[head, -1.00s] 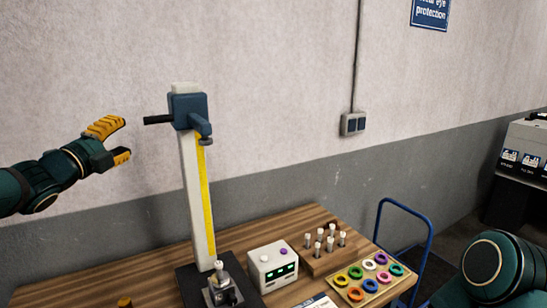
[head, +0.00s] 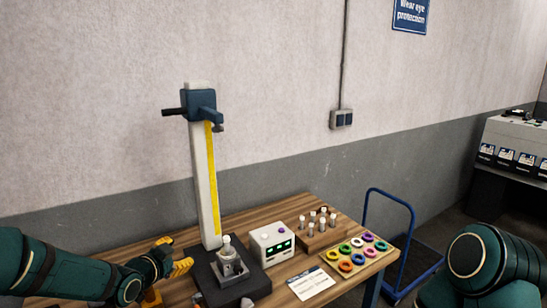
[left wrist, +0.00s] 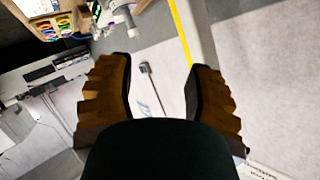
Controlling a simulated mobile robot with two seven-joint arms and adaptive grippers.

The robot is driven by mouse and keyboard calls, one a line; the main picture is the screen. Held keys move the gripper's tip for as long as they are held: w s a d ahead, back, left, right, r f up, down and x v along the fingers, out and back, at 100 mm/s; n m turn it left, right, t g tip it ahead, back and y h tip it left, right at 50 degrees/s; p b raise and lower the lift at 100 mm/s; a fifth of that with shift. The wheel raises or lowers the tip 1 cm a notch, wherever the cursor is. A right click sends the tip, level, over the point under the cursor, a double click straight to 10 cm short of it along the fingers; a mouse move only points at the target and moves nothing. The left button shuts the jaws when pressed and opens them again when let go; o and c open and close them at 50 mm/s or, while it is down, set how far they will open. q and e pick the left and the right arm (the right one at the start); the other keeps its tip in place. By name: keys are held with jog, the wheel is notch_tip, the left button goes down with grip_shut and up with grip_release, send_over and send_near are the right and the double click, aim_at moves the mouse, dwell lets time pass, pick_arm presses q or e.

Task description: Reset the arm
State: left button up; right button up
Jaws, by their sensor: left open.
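My left arm comes in low from the left in the head view, and its gripper (head: 178,258) is beside the stand's dark base, low over the table's left part. In the left wrist view its two ridged orange fingers (left wrist: 160,95) are spread with nothing between them. My right arm shows at the lower right, but its gripper is out of view. A tall pale column (head: 205,180) with a yellow scale carries a blue head (head: 199,104) with a dark handle at its top. A grey fixture with a white-topped piece (head: 229,261) sits on the base.
On the wooden table (head: 262,217) stand a white box with a green display (head: 272,244), a block with several pegs (head: 320,237) and a tray of coloured rings (head: 357,253). A white card (head: 312,284) lies in front. A blue trolley (head: 410,245) stands right of the table.

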pick_arm(q)
jog(key=s+d+f+n+g, duration=0.2)
jog(key=s+d+f+n, duration=0.15)
jog(key=f, duration=0.45)
jog(key=s+d+f+n+g, duration=0.2)
jog(key=s+d+f+g, duration=0.15)
jog(key=f, duration=0.45)
jog(key=s+d+f+n+g, duration=0.35)
jog(key=s+f, duration=0.25)
jog(key=s, duration=0.3)
jog(key=s+d+f+n+g, duration=0.2)
jog(key=s+d+f, duration=0.25)
jog(key=s, duration=0.55)
notch_tip(320, 180, down, 10)
jog(key=b, duration=0.8)
jog(key=shift+s, duration=0.35)
